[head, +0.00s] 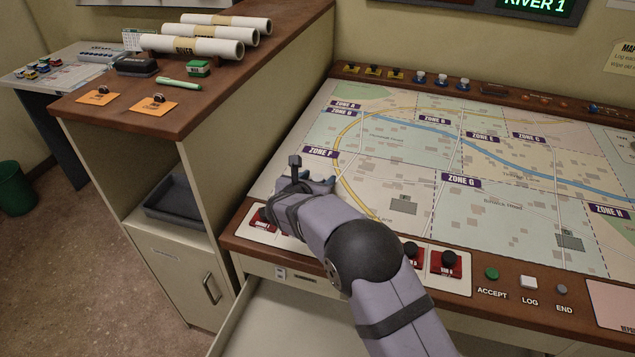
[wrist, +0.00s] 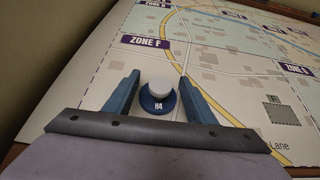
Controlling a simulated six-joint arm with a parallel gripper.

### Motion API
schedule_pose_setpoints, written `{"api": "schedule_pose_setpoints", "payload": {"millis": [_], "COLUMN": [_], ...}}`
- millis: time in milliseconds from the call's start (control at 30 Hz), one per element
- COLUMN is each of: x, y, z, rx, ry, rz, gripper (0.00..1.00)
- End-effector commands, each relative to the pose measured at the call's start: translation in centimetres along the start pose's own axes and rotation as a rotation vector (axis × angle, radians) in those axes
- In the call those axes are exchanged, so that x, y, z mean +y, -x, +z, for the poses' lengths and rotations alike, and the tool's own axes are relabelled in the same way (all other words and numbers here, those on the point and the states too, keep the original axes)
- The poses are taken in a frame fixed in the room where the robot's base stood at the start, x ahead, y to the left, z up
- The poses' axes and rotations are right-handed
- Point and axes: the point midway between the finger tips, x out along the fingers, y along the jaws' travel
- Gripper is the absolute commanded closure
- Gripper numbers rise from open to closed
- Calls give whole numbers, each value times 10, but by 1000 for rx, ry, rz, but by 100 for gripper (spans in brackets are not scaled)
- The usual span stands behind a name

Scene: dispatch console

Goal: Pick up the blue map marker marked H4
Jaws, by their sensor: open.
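The blue map marker marked H4 (wrist: 158,104) shows in the wrist view, with a round blue base and a white knob on top. It stands on the map just below the ZONE F label (wrist: 142,41). My gripper (wrist: 157,85) is open, with one blue finger on each side of the marker and a small gap on both sides. In the head view my gripper (head: 312,176) is over the map's left front part, near ZONE F. There my own arm and gripper hide the marker.
The map table (head: 480,270) has a brown front rim with black-knobbed red controls and ACCEPT, LOG and END buttons. Several small markers (head: 442,80) stand along the back rim. A brown-topped cabinet (head: 200,110) rises to the left. An open drawer (head: 290,320) sticks out below.

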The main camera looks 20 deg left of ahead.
Motion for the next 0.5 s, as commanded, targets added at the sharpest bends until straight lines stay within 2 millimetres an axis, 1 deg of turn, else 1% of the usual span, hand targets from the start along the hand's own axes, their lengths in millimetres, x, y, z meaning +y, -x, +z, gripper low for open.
{"api": "schedule_pose_setpoints", "payload": {"millis": [233,267,300,367,400,433,500], "x": [0,0,0,0,0,0,0], "y": [-1,-1,-1,-1,-1,-1,-1], "z": [0,0,0,0,0,0,-1], "rx": [-1,-1,-1,-1,0,0,1], "ry": [0,0,0,0,0,0,1], "rz": [1,1,1,1,1,1,0], "gripper": [50,57,66,81,90,97,97]}}
